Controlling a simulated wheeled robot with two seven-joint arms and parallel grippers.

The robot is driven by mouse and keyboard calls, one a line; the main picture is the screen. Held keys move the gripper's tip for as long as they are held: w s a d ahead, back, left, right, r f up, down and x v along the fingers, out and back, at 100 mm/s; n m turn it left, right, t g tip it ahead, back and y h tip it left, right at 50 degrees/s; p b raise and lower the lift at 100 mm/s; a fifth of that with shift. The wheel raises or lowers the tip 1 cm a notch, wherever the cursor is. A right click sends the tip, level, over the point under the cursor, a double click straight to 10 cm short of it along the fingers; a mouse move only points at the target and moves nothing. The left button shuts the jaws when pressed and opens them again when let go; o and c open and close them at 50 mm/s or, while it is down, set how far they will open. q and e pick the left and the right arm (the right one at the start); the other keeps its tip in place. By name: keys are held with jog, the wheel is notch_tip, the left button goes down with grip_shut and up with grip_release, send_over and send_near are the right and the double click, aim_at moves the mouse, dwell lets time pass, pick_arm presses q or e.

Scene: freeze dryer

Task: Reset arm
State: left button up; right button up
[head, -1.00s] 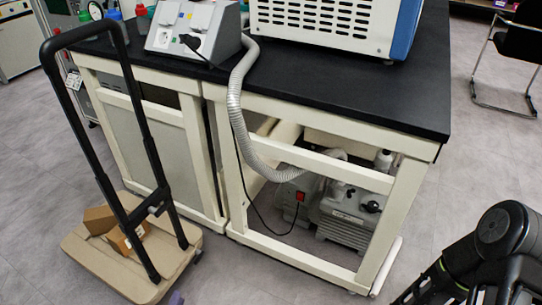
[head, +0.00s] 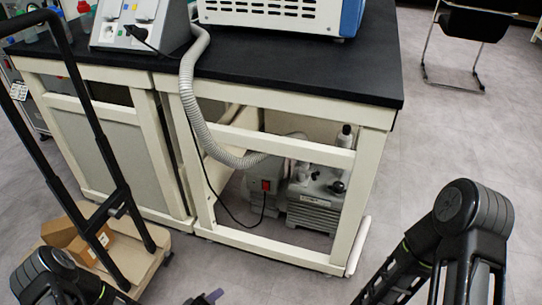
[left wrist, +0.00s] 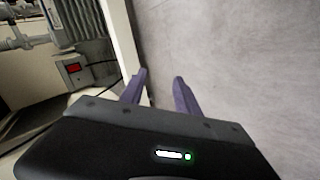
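My left arm shows at the bottom left of the head view, and the tip of my left gripper (head: 207,298) just shows at the bottom edge. In the left wrist view the two purple fingers of my left gripper (left wrist: 162,80) stand apart with nothing between them, above the grey floor beside the bench frame. My right arm (head: 445,240) is at the lower right of the head view. Its gripper is not in view.
A black-topped bench (head: 290,75) stands ahead, with a grey pump (head: 315,200) with a red switch box on its lower level. A flat trolley (head: 150,262) with cardboard boxes (head: 75,240) is at the left. A chair (head: 470,30) is far right. Floor to the right is clear.

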pick_arm(q)
jog(key=s+d+r+m+g+b, duration=0.1)
jog(key=s+d+r+m+g, duration=0.3)
jog(key=s, duration=0.3)
jog(key=s+d+r+m+g, duration=0.1)
jog(key=s+d+m+g, duration=0.25)
jog(key=s+d, duration=0.35)
jog(key=s+d+r+p, duration=0.1)
jog(key=s+r+p, duration=0.2)
jog(key=r+p, duration=3.3)
jog(key=shift+s+d+r+g, duration=0.2)
jog(key=shift+r+g, duration=0.1)
jog(key=shift+g, duration=0.15)
pick_arm(e)
notch_tip(320, 180, up, 35)
jog(key=s+a, duration=0.1)
jog(key=s, duration=0.1)
jog(key=shift+s+a+f+g, duration=0.15)
jog(key=shift+s+a+g, duration=0.15)
jog(key=shift+s+a, duration=0.1)
jog(key=shift+c, duration=0.2)
